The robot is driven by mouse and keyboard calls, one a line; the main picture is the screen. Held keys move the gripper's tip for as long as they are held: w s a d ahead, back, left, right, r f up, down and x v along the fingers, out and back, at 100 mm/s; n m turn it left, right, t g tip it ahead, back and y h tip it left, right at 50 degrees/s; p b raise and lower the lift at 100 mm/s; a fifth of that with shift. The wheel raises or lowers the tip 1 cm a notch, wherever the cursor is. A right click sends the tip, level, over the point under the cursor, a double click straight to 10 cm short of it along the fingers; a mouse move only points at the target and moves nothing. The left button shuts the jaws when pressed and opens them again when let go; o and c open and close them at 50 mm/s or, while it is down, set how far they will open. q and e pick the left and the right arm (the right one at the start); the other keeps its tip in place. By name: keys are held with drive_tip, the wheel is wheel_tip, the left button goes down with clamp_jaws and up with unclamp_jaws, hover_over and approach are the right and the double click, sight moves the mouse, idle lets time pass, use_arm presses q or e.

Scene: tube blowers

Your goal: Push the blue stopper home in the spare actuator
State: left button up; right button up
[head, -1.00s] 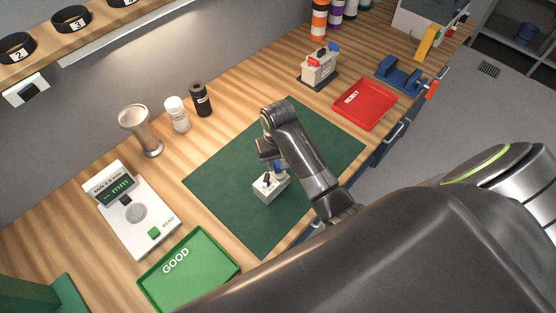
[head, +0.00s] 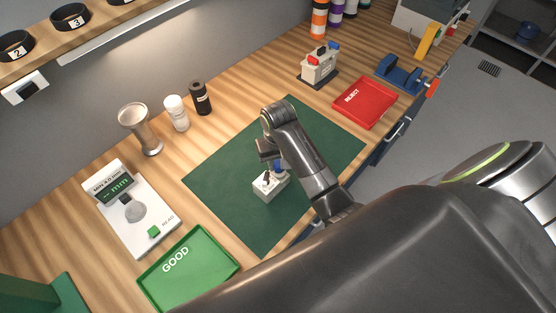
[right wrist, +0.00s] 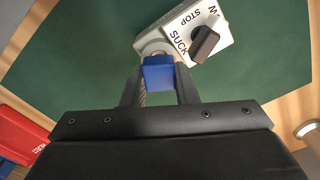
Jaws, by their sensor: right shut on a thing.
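The actuator (head: 268,188) is a small pale grey block on the green mat, with a black knob on top. In the right wrist view the actuator (right wrist: 180,42) shows the words STOP and SUCK beside the knob (right wrist: 204,42). The blue stopper (right wrist: 158,74) is between the fingers of my right gripper (right wrist: 158,86), which is shut on it. It lines up with a round, pale port (right wrist: 155,48) at the actuator's end. How deep it sits is hidden. In the head view the right gripper (head: 276,165) is just above the block's far side. My left gripper is not in view.
A green GOOD tray (head: 222,268) and a white gauge (head: 150,215) are at the left. A metal cup (head: 139,125) and two bottles stand behind the mat (head: 225,185).

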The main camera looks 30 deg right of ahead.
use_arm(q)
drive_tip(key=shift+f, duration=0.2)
use_arm(e)
drive_tip(key=shift+f, duration=0.55)
drive_tip(key=o, duration=1)
